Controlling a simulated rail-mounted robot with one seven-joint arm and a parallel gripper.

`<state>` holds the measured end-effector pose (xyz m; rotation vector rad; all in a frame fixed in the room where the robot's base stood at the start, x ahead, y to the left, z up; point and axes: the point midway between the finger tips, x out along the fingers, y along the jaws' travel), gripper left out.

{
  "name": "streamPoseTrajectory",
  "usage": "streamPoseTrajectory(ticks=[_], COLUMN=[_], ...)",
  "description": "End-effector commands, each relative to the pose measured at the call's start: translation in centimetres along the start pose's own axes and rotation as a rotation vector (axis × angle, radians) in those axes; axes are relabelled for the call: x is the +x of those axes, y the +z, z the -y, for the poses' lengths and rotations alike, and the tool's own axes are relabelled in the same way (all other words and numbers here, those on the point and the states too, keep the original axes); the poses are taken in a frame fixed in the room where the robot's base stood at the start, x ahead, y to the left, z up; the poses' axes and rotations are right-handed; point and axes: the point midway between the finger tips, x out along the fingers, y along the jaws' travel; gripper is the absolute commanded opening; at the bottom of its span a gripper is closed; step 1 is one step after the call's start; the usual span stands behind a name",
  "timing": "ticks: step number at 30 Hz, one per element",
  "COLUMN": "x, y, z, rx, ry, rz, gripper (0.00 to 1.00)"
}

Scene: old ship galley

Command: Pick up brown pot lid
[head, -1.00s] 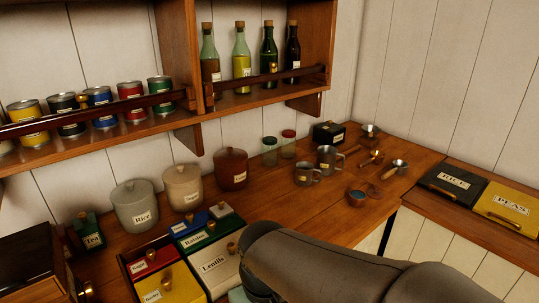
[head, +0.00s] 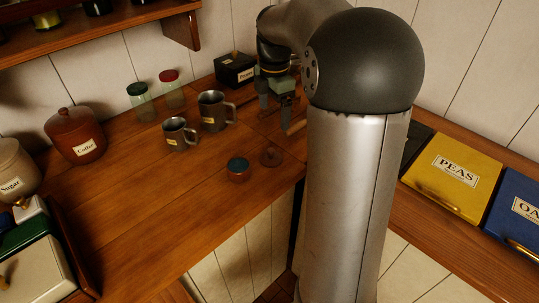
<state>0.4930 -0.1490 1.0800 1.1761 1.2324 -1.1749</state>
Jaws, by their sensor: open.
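My gripper (head: 277,102) is open over the back of the counter, beyond the small lid and right of the metal mugs. My arm partly hides it, and I see nothing held between its fingers.
Two metal mugs (head: 178,134) (head: 214,111) stand left of my gripper. A black box (head: 234,69) is behind it, with two jars (head: 141,101) (head: 173,88) farther left. Yellow (head: 451,172) and blue (head: 520,213) bins are at right. The counter's middle is clear.

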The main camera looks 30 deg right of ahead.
Motion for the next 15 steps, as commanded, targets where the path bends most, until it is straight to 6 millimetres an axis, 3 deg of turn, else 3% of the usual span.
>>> streamPoseTrajectory(ticks=[9, 15], x=[7.0, 9.2], y=[-0.1, -0.1], z=[0.1, 0.0], rx=[0.003, 0.003], ry=[-0.005, -0.001], rz=[-0.001, 0.001], gripper=[0.87, 0.87])
